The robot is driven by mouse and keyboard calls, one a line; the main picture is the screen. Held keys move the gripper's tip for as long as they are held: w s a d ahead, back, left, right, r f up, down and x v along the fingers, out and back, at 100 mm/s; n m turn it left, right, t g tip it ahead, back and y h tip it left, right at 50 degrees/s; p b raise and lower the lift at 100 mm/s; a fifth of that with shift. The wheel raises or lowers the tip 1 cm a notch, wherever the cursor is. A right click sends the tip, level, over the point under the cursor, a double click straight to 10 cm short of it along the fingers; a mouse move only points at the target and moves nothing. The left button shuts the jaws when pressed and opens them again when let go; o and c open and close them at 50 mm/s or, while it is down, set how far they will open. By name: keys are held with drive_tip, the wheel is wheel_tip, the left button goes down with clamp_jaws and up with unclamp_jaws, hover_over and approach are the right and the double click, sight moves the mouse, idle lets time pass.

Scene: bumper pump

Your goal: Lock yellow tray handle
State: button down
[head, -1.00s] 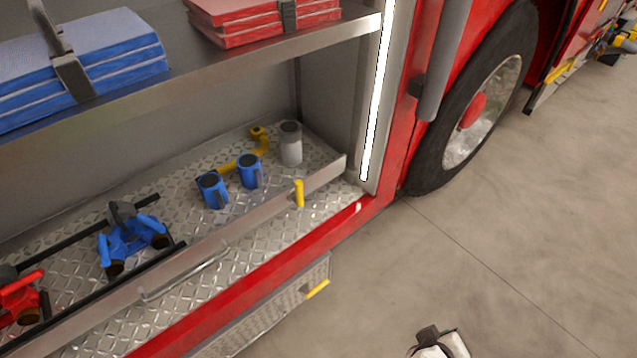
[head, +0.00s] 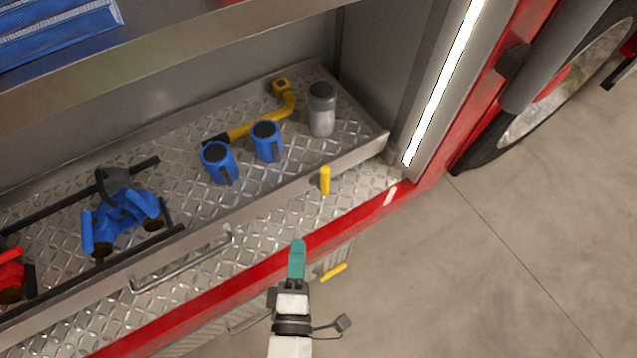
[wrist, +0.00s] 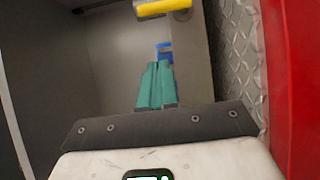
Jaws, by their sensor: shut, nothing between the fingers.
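The yellow tray handle (head: 325,180) is a short upright grip on the front wall of the metal tray (head: 262,198), near its right end. It also shows at the top of the wrist view (wrist: 165,6), beyond my fingertips. My gripper (head: 297,246) has teal fingers, shut and empty. In the head view it is over the red sill, below and slightly left of the yellow handle, apart from it. The fingers also show together in the wrist view (wrist: 156,72).
On the tray are two blue cylinders (head: 267,142), a grey cylinder (head: 321,110), a yellow pipe (head: 265,122) and a blue fitting (head: 120,215). A metal bar handle (head: 180,265) is on the tray front. A second yellow grip (head: 333,272) is lower, outside the sill. Open floor lies right.

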drive_tip(key=shift+w, duration=0.1)
approach(325, 181)
drive_tip(key=w+a, duration=0.3)
drive_tip(key=a, duration=0.2)
drive_tip(key=shift+w+d+f+p, duration=0.1)
drive_tip(key=shift+w+d+p, duration=0.2)
drive_tip(key=shift+w+d, duration=0.6)
drive_tip(key=shift+w+d+f+p, duration=0.1)
drive_tip(key=shift+w+d+p, duration=0.2)
drive_tip(key=shift+w+d, duration=0.6)
